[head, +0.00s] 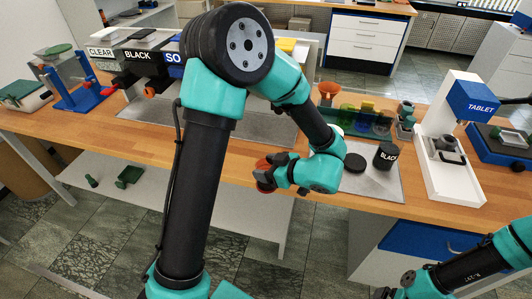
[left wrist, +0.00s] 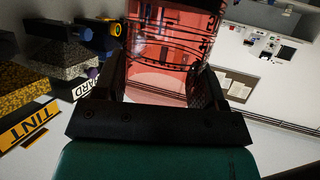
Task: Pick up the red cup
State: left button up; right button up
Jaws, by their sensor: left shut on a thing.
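The red cup (head: 264,180) shows in the head view near the front edge of the wooden bench, partly hidden by my left gripper (head: 272,172). My left gripper is shut on it. In the left wrist view the red cup (left wrist: 168,55) is see-through, with dark marks on its wall, and sits between the two dark fingers. Its far end is cut off by the top of that picture. I cannot tell how high it is above the bench. My right arm comes in at the lower right of the head view; its gripper (head: 385,293) is only partly seen at the bottom edge.
Right of my left gripper are a black lid (head: 355,163), a jar marked BLACK (head: 386,156) and a rack of coloured cups (head: 362,122). A white TABLET press (head: 450,150) stands further right. Labelled dispensers (head: 138,58) stand at the back left. The front left bench is clear.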

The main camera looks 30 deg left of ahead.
pick_arm(q)
jog(key=s+d, duration=0.1)
jog(key=s, duration=0.2)
jog(key=shift+d+r, duration=0.2)
jog(key=shift+d, duration=0.2)
jog(key=shift+w, duration=0.1)
